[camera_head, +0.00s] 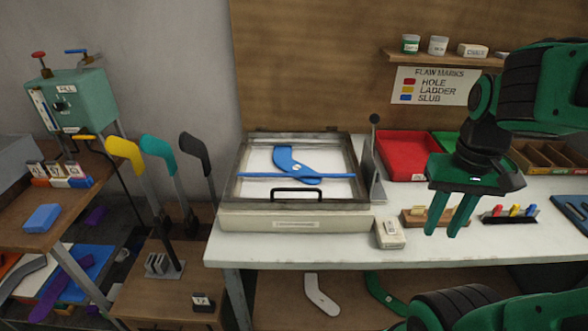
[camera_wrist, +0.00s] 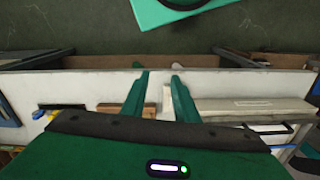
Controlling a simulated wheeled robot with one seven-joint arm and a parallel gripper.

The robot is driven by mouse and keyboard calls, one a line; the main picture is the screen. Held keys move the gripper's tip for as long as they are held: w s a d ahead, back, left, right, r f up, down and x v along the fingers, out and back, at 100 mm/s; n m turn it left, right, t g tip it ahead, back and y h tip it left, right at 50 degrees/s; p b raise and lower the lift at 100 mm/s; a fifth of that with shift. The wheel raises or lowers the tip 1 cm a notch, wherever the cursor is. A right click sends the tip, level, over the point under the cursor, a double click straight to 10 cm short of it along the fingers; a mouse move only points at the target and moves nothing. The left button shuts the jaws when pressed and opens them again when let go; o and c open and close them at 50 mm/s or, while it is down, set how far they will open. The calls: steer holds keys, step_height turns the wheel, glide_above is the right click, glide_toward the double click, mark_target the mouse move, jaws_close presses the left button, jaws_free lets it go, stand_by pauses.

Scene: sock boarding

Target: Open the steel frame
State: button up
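The steel frame (camera_head: 357,165) lies flat, shut down on a pale box (camera_head: 240,221) on the white table. A black bar handle (camera_head: 299,192) stands at its front edge. A blue sock shape (camera_head: 290,160) and a long blue strip show within the frame; I cannot tell whether they lie under a pane. My gripper (camera_head: 451,219) hangs to the right of the frame, fingers pointing down, apart and empty. In the wrist view its fingers (camera_wrist: 159,95) show a clear gap between them, and the pale box (camera_wrist: 255,107) is at the right.
A lever with a dark knob (camera_head: 375,119) stands close by the frame's right side. A small pale block (camera_head: 390,234) sits in front of it. A red tray (camera_head: 405,155) is behind my gripper, and a wooden holder (camera_head: 410,218) is beside it. Sock forms (camera_head: 195,154) stand at the left.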

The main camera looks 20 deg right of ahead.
steer(key=w+a+r+n, duration=0.35)
steer(key=w+n, duration=0.25)
steer(key=w, duration=0.3)
steer(key=n+t, duration=0.2)
steer(key=n, duration=1.2)
glide_toward(295, 189)
steer(key=shift+h, duration=0.3)
steer(key=f, duration=0.2)
steer(key=w+f, duration=0.1)
steer(key=f, duration=0.4)
steer(key=shift+w+f, duration=0.15)
steer(key=shift+w, duration=0.1)
jaws_close()
steer(key=shift+w, duration=0.1)
